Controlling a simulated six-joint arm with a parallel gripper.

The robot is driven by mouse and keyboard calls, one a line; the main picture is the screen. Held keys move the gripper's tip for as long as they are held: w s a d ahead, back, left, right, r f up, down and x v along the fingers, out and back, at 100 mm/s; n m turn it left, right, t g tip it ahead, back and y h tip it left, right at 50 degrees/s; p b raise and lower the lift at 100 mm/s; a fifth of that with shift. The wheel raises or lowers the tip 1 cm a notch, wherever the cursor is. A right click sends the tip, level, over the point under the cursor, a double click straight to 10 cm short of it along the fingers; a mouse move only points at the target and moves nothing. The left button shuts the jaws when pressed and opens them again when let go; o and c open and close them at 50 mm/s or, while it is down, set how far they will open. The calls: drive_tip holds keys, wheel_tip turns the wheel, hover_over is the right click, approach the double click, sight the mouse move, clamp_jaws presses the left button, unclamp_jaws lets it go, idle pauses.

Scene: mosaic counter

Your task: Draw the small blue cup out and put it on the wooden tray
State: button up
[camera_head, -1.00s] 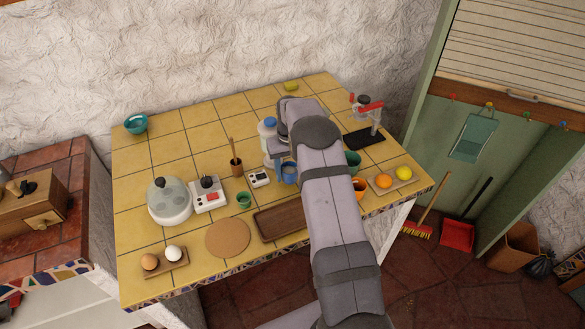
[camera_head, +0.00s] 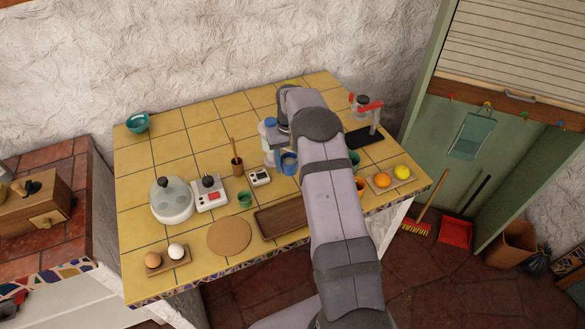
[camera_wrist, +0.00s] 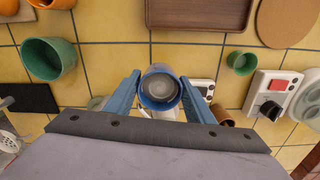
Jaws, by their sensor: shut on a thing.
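The small blue cup (camera_head: 289,164) is held in my gripper (camera_head: 279,157) near the middle of the counter. In the wrist view the cup (camera_wrist: 160,88) sits between the two blue fingers of my gripper (camera_wrist: 159,84), its open mouth facing the camera. Its inside looks grey. The wooden tray (camera_head: 280,219) lies at the counter's front edge, in front of the cup; it also shows at the top of the wrist view (camera_wrist: 200,14). It looks empty. My arm hides its right end in the head view.
A white bottle with a blue cap (camera_head: 269,132) stands close behind the gripper. A small scale-like device (camera_head: 260,177) and a green cup (camera_head: 245,199) are to the left. A green bowl (camera_wrist: 47,58) and an orange cup (camera_head: 361,186) are to the right. A round cork mat (camera_head: 229,236) lies left of the tray.

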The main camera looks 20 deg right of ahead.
drive_tip(key=shift+w+a+f+b, duration=0.1)
drive_tip(key=shift+f+b, duration=0.1)
drive_tip(key=shift+b, duration=0.1)
drive_tip(key=shift+w+r, duration=0.2)
drive_tip(key=shift+r, duration=0.05)
drive_tip(key=shift+n, duration=0.3)
drive_tip(key=r+b, duration=0.1)
drive_tip(key=r, duration=0.2)
drive_tip(key=a+r+b, duration=0.1)
drive_tip(key=r, duration=0.2)
drive_tip(key=a+r+b, duration=0.1)
drive_tip(key=r, duration=0.2)
drive_tip(key=shift+w+r+b, duration=0.25)
drive_tip(key=shift+w+b, duration=0.1)
drive_tip(key=shift+s+a+r, duration=0.15)
drive_tip(key=shift+s+r, duration=0.05)
drive_tip(key=shift+s, duration=0.1)
drive_tip(key=s+a+f, duration=0.1)
drive_tip(key=s+f, duration=0.2)
drive_tip(key=s, duration=0.3)
drive_tip(key=s+a+f+b, duration=0.1)
drive_tip(key=s+a+f, duration=0.1)
drive_tip(key=s, duration=0.5)
drive_tip(key=shift+f, duration=0.45)
